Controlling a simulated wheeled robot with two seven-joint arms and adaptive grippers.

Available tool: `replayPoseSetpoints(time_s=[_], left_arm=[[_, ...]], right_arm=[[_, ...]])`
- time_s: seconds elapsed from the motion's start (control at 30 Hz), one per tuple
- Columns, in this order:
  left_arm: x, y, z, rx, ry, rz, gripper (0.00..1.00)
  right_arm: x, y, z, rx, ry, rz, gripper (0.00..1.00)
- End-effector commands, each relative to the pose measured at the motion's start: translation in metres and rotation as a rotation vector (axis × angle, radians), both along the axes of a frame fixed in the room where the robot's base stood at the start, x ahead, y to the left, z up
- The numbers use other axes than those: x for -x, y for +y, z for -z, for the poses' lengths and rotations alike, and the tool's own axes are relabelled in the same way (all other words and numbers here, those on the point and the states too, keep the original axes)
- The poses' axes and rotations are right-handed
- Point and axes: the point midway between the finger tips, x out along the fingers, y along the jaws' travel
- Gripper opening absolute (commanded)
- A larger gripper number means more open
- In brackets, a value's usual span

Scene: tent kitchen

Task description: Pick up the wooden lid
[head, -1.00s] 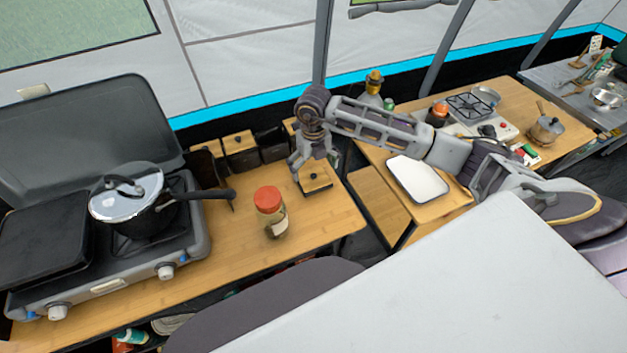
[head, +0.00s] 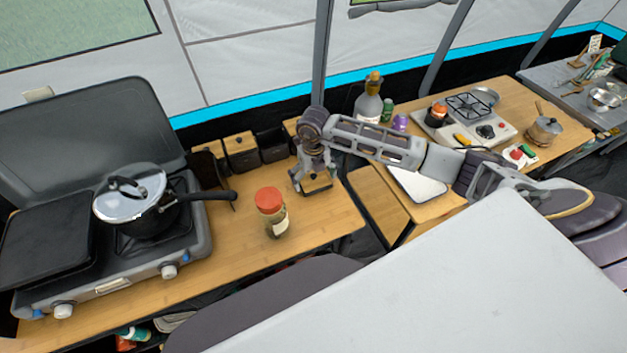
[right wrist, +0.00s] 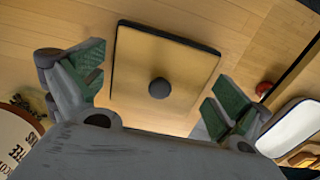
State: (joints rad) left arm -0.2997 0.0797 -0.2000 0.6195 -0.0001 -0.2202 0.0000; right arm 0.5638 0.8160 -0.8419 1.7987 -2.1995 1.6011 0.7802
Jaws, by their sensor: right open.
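The wooden lid (right wrist: 130,75) is a flat square of light wood with a dark rim and a round dark knob (right wrist: 159,88). It lies on the wooden counter. In the head view the lid (head: 322,186) is partly hidden behind my right gripper (head: 312,188). In the right wrist view my right gripper (right wrist: 160,84) is open, its green-padded fingers spread on either side of the knob. Nothing is held between them. I cannot tell how far the fingertips are above the lid. My left gripper is not in view.
A jar with an orange cap (head: 271,212) stands left of the lid. A pot (head: 137,197) sits on the stove further left. Wooden-fronted boxes (head: 241,152) line the back edge. A white tray (head: 418,184) lies on the table to the right.

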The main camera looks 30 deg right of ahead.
Motion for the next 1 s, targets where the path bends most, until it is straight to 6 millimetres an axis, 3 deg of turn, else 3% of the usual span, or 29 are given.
replayPoseSetpoints(time_s=[0.2,0.5,0.8,1.0], left_arm=[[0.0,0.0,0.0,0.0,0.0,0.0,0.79],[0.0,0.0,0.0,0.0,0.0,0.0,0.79],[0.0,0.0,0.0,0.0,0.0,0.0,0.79],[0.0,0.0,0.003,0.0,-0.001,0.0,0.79]], right_arm=[[0.0,0.0,0.0,0.0,0.0,0.0,1.0],[0.0,0.0,0.0,0.0,0.0,0.0,0.65],[0.0,0.0,-0.002,0.0,-0.001,0.0,0.65],[-0.001,0.0,-0.014,-0.002,-0.002,0.0,0.65]])
